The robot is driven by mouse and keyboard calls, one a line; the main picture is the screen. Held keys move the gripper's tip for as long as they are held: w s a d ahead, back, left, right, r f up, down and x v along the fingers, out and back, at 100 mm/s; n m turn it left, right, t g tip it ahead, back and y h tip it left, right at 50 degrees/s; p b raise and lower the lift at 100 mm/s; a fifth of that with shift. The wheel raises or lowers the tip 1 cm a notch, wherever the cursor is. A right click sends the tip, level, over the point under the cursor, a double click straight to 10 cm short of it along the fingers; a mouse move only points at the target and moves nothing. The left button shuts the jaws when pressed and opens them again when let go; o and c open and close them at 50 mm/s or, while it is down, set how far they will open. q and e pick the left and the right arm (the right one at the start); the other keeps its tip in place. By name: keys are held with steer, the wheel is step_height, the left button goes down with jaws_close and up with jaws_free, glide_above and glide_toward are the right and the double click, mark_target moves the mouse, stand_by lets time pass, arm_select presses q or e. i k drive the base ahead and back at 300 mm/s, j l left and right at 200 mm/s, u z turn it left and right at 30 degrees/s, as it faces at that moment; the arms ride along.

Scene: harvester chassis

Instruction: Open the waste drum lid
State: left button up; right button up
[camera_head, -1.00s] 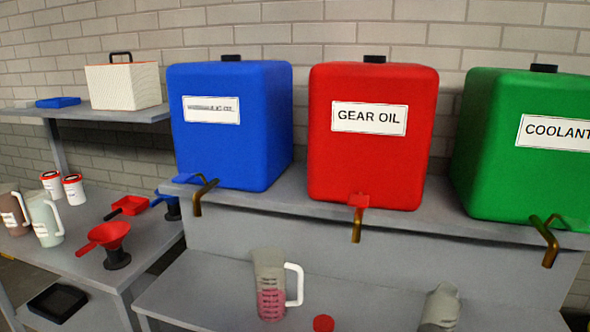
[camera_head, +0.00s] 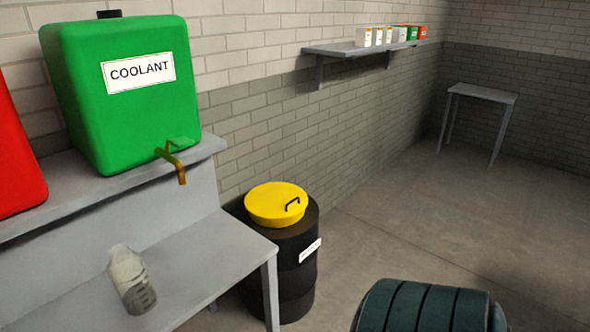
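The waste drum (camera_head: 296,262) is black with a white label on its side. It stands on the floor to the right of the grey bench. Its yellow lid (camera_head: 268,204) lies flat on top and looks shut. A dark handle (camera_head: 292,203) sits on the lid's right side. Neither of my grippers is in view.
A grey bench (camera_head: 205,262) with a measuring jug (camera_head: 130,278) stands left of the drum. A green coolant tank (camera_head: 120,100) sits above it. A dark green ribbed object (camera_head: 425,306) is at the bottom edge. Open floor (camera_head: 440,215) lies to the right.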

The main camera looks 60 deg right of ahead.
mark_target(272, 201)
steer(key=z, duration=1.75)
steer(key=i+l+u, duration=0.2)
steer(key=i+l, duration=0.2)
steer(key=l, duration=0.25)
steer(key=i+l+u, duration=0.1)
steer(key=l, duration=0.2)
steer(key=i+l+u, duration=0.1)
steer(key=l, duration=0.25)
steer(key=i+l+u, duration=0.1)
steer(key=i+l, duration=0.15)
steer(key=l, duration=0.15)
steer(key=i+l+u, duration=0.1)
steer(key=l, duration=0.25)
steer(key=i+l+u, duration=0.1)
steer(key=l, duration=0.3)
steer(key=i+l+u, duration=0.1)
steer(key=l, duration=0.3)
steer(key=i+j, duration=0.05)
steer(key=i, duration=0.05)
